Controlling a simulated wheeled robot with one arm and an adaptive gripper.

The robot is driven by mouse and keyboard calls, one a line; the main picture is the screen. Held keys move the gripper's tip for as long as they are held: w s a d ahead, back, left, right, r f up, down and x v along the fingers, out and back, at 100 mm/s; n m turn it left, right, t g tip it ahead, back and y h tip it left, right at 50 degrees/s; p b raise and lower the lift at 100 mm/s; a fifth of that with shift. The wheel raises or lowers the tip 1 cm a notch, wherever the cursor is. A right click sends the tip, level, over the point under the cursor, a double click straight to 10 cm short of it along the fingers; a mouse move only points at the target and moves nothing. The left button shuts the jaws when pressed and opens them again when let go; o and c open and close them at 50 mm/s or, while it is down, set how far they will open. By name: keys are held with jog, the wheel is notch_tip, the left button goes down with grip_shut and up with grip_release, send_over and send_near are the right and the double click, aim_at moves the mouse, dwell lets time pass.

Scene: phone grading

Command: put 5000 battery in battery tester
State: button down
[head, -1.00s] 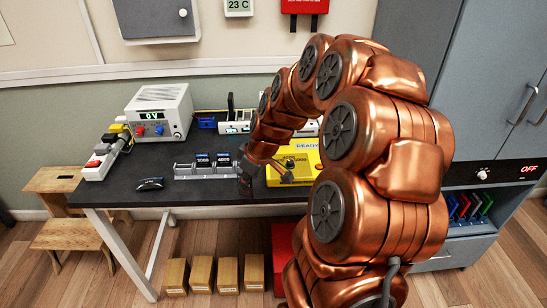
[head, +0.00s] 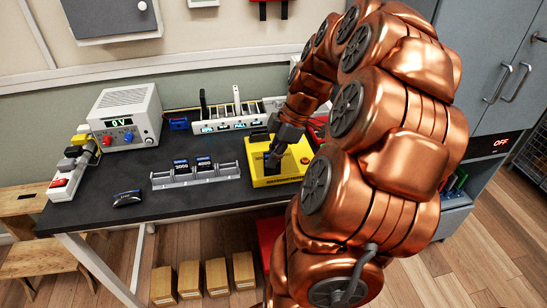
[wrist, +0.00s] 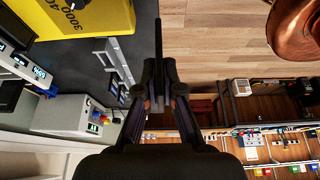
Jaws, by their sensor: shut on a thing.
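The yellow battery tester (head: 262,180) sits on the dark bench in the head view. It also shows at the top left of the wrist view (wrist: 95,22), with printed numbers on it. My gripper (wrist: 158,78) is shut on a thin dark slab (wrist: 158,35), seen edge-on, which looks like the 5000 battery; its label cannot be read. In the head view, my gripper (head: 273,160) is over the tester's left part. Whether the slab touches the tester cannot be told. The tester's right side is hidden behind my arm.
A grey rack (head: 182,183) left of the tester holds batteries marked 3000 (head: 181,167) and 4000 (head: 204,165). A white charger station (head: 228,122) stands behind. A power meter (head: 126,112) reads 0V. A dark object (head: 127,198) lies front left. The bench's front middle is bare.

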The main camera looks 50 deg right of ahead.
jog(key=shift+w+d+f+p, duration=0.1)
jog(key=shift+w+d+p, duration=1.3)
jog(key=shift+w+d, duration=1.2)
jog(key=shift+w+d+f+p, duration=0.1)
jog(key=shift+w+d+p, duration=1.5)
jog(key=shift+w, duration=1.65)
jog(key=shift+w+d+f+p, duration=0.1)
jog(key=shift+w+d+p, duration=1.1)
jog(key=shift+w+d, duration=1.5)
jog(key=shift+w+a, duration=0.25)
jog(key=shift+w, duration=0.05)
jog(key=shift+b, duration=0.7)
jog(key=shift+f+b, duration=2.1)
jog(key=shift+b, duration=0.45)
